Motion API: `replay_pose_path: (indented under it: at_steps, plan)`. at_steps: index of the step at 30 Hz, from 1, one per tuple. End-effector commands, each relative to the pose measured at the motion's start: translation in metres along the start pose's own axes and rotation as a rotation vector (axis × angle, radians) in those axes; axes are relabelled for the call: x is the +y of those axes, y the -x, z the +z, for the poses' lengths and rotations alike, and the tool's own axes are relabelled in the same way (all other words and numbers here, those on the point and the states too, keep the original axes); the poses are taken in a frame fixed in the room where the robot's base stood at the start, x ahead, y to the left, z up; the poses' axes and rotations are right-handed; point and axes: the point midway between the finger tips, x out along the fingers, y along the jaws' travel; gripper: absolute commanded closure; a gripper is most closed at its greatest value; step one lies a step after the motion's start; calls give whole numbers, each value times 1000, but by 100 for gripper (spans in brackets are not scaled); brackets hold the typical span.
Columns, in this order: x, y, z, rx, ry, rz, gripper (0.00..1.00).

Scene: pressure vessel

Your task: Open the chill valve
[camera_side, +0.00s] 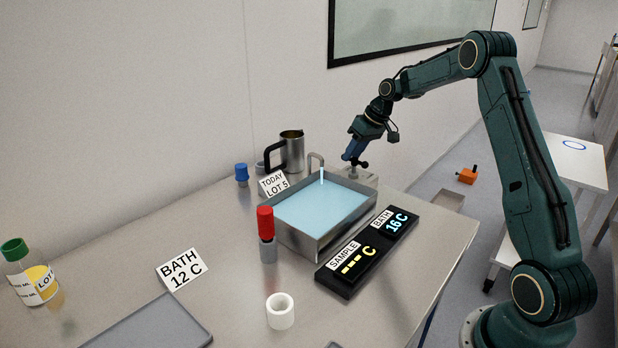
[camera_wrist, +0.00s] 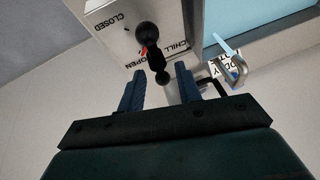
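The chill valve's black lever (camera_wrist: 155,58) shows in the wrist view on a pale panel lettered CLOSED, CHILL and OPEN. Its hub is a round black knob, and its far end lies by the OPEN lettering, away from CLOSED. A small red mark shows beside the hub. My gripper (camera_wrist: 160,70) is open, its two blue fingers on either side of the lever's end with gaps visible. In the side view my gripper (camera_side: 354,152) is low at the bath's back right corner, and the valve there is partly hidden. A stream runs from the spout (camera_side: 314,160) into the bath (camera_side: 310,243).
The display (camera_side: 352,265) reads BATH 16 C and SAMPLE dashes. A card (camera_side: 181,269) reads BATH 12 C. A steel jug (camera_side: 292,152), a blue-capped vial (camera_side: 241,174) and a TODAY LOT 5 card (camera_side: 273,184) stand behind the bath. A red-topped item (camera_side: 265,222) stands left of it.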

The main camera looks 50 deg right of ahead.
Motion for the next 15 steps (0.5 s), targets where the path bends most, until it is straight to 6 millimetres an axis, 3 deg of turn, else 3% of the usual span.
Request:
replay_pose_path:
  at_steps: [6, 12, 15]
  plan:
    - [0, 0, 0, 0, 0, 0, 66]
    - [0, 0, 0, 0, 0, 0, 100]
    - [0, 0, 0, 0, 0, -1, 100]
